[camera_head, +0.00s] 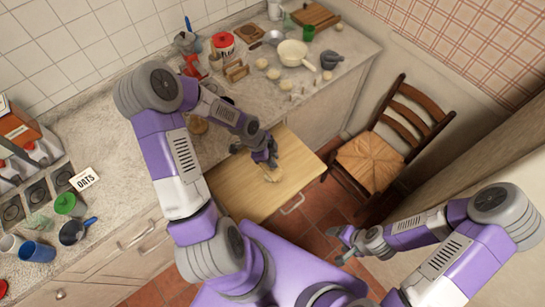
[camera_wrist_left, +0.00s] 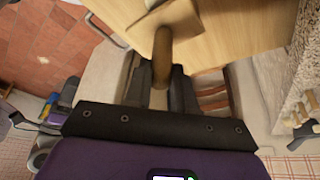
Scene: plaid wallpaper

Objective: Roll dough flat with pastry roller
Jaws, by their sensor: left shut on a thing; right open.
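My left gripper (camera_head: 268,163) is over the light wooden board (camera_head: 225,185), shut on the handle of the pastry roller (camera_wrist_left: 163,45). In the left wrist view the gripper (camera_wrist_left: 161,85) has its two dark fingers on either side of the brown handle, and the roller's thicker body meets or overlaps the board at the top. In the head view the roller shows only as a small pale shape (camera_head: 273,176) below the fingers. I cannot make out dough separately on the board. My right gripper (camera_head: 346,241) is open and empty, above the floor, right of the board.
A chair (camera_head: 375,160) stands right of the board. Cups and an oats sign (camera_head: 85,179) are at left.

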